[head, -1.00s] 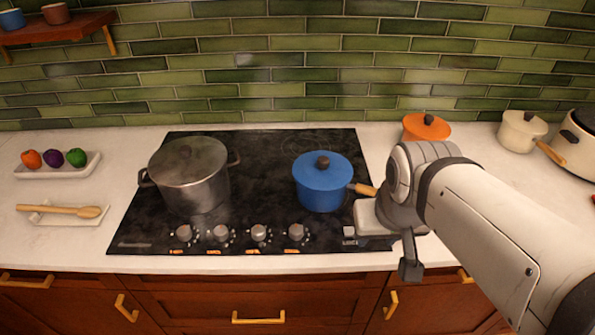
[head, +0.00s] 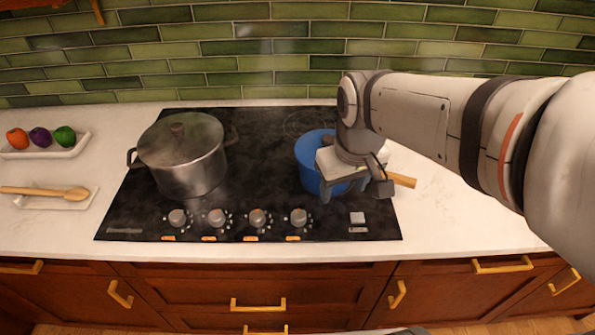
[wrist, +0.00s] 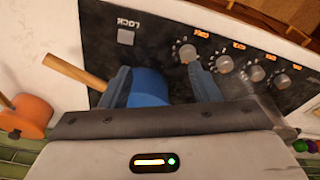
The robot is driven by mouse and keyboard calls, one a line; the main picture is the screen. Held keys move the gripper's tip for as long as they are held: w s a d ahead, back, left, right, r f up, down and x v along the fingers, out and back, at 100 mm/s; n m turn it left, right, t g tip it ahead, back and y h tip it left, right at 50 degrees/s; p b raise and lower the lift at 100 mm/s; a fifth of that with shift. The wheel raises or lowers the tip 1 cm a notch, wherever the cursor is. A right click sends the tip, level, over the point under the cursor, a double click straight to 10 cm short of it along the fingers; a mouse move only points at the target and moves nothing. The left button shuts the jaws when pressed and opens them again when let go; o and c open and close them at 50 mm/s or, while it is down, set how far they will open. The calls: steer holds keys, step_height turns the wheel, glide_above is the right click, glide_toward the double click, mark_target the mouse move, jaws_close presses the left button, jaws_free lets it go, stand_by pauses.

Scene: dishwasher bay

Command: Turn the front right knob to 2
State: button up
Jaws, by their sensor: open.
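A row of several silver knobs runs along the front strip of the black cooktop (head: 262,150). The rightmost knob (head: 298,217) also shows in the wrist view (wrist: 187,53), just beyond one fingertip. The orange labels by the knobs and the knobs' settings are too small to read surely. My gripper (head: 354,192) is open and empty, above the front right of the cooktop, behind and to the right of that knob and apart from it. In the wrist view its fingers (wrist: 160,70) stand apart, with the blue pot showing between them.
The blue pot (head: 308,155) with a wooden handle (head: 403,180) stands right under and behind my gripper, partly hidden by it. A large steel pot (head: 185,160) stands at the left. A lock button (head: 357,218) lies right of the knobs. An orange pot (wrist: 30,116) shows in the wrist view.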

mark_target(298, 214)
steer(key=w+a+f+n+b, duration=0.1)
steer(key=w+a+f, duration=0.1)
steer(key=f, duration=0.1)
steer(key=w+a+f+n+g+b, duration=0.1)
steer(key=w+a+f+n, duration=0.1)
steer(key=a+f, duration=0.1)
steer(key=w+a+f+n+g+b, duration=0.1)
steer(key=w+a+f+b, duration=0.1)
steer(key=f, duration=0.1)
steer(key=shift+w+a+n, duration=0.3)
steer(key=shift+w+a, duration=0.1)
steer(key=shift+w+a+f, duration=0.1)
steer(key=shift+a+f, duration=0.05)
steer(key=shift+f, duration=0.2)
step_height(298, 214, down, 7)
steer(key=shift+f, duration=0.1)
steer(key=shift+c, duration=0.6)
